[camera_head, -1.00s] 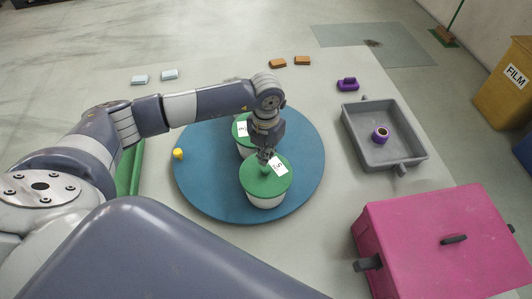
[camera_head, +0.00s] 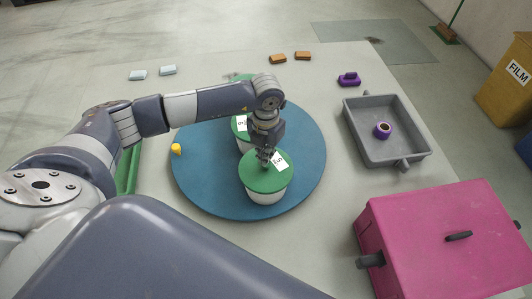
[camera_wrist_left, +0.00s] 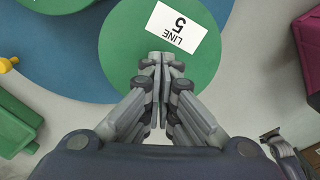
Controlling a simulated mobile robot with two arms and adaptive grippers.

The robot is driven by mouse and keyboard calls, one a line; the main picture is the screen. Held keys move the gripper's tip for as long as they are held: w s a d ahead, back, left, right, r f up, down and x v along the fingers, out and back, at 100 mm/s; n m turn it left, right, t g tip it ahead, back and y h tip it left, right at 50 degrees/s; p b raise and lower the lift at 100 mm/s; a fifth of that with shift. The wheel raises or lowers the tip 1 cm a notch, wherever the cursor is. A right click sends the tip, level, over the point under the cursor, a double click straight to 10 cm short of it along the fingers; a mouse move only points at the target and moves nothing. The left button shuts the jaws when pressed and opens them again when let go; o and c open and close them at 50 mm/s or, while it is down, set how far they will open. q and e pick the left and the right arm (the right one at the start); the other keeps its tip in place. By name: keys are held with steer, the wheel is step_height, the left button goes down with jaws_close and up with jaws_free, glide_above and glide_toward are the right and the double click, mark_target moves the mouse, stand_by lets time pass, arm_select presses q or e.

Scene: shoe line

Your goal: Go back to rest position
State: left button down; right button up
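My left gripper (camera_head: 264,156) is over the front green-lidded white tub (camera_head: 266,198), which stands upright on the blue round turntable (camera_head: 205,190). In the left wrist view its two fingers (camera_wrist_left: 161,62) are drawn together above the green lid (camera_wrist_left: 122,45), at the edge of the "LINE 5" label (camera_wrist_left: 170,27). I see nothing held between them. Whether the tips touch the lid is unclear. A grey jointed part (camera_wrist_left: 283,150) shows at the lower right of the wrist view. It may be my right gripper, but its fingers are not clear.
A second green-lidded tub (camera_head: 242,138) stands close behind. A grey tray (camera_head: 358,140) with a purple ring (camera_head: 382,130) is at the right, and a pink box (camera_head: 440,240) is at the front right. A yellow piece (camera_head: 176,149) lies on the turntable's left edge.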

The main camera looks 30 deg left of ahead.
arm_select(q)
steer(key=shift+f+b, duration=0.6)
steer(key=shift+f, duration=0.25)
steer(key=shift+r, duration=0.1)
steer(key=shift+r+p, duration=2.35)
steer(key=shift+r, duration=1.15)
